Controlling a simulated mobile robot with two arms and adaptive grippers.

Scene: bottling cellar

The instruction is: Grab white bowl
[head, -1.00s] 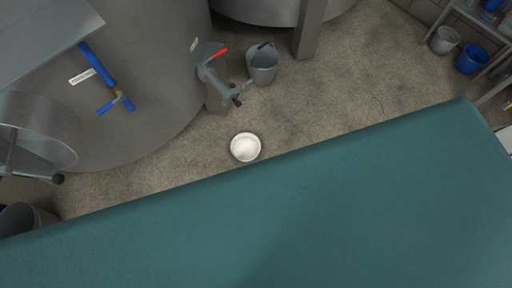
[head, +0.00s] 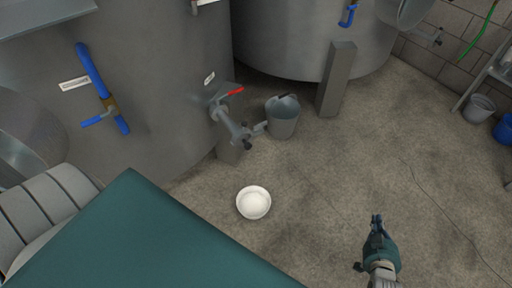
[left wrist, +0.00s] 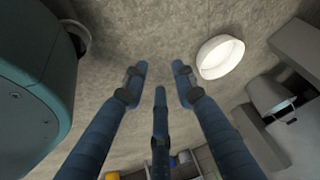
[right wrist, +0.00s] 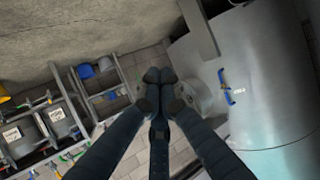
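The white bowl (head: 253,203) stands upright on the concrete floor, in front of the large steel tank and near the edge of my teal body part. It also shows in the left wrist view (left wrist: 220,57), to the right of my left gripper's fingertips and apart from them. My left gripper (left wrist: 160,72) is open and empty, its fingers spread; it is not visible in the head view. My right gripper (head: 376,222) is well to the right of the bowl. In the right wrist view its fingertips (right wrist: 159,75) are together with nothing visible between them.
A grey bucket (head: 282,118) stands behind the bowl below the tank's red-handled valve (head: 229,120). A grey post (head: 336,80) is further back. Large steel tanks (head: 150,80) fill the left and back. Buckets (head: 479,108) stand by a rack at right. The floor right of the bowl is clear.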

